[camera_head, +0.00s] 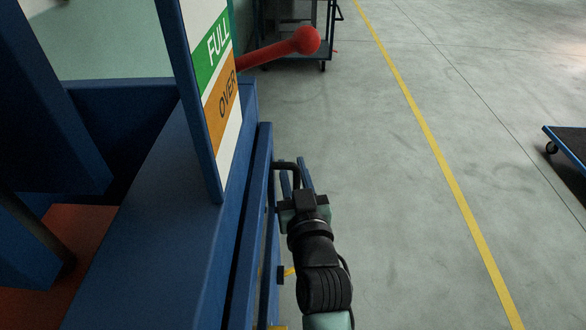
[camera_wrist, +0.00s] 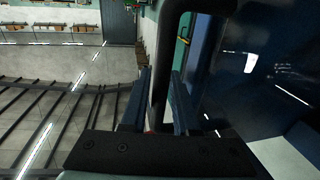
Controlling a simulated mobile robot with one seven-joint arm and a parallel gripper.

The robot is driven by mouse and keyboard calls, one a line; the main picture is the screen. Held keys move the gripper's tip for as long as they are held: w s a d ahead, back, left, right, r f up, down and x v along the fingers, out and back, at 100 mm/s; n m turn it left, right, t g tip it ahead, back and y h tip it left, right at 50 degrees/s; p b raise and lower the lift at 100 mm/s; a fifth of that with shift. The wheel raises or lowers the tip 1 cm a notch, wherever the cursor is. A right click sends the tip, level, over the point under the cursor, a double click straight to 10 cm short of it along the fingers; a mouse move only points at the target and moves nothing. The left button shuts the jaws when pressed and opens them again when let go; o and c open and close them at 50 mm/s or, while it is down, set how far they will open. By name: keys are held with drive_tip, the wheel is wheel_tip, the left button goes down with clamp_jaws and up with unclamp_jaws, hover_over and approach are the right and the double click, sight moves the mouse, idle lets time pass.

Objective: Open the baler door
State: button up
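The blue baler (camera_head: 150,230) fills the left of the head view. Its blue door panel (camera_head: 252,205) runs along the right side and shows large and dark in the wrist view (camera_wrist: 265,85). A black bar handle (camera_head: 287,165) stands out from this side; in the wrist view the handle (camera_wrist: 162,60) curves over to the panel. My gripper (camera_head: 296,180) is at the handle. In the wrist view the bar lies between my two fingers (camera_wrist: 160,100), very close to both. Whether they press on it cannot be told.
A red lever with a ball knob (camera_head: 306,40) sticks out beyond the FULL/OVER sign (camera_head: 219,75). A dark cart (camera_head: 300,35) stands at the back, and a blue-edged platform cart (camera_head: 570,145) at the right. The floor (camera_head: 390,200) right of my arm is clear, crossed by a yellow line.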

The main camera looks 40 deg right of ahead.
clamp_jaws()
idle(1.4)
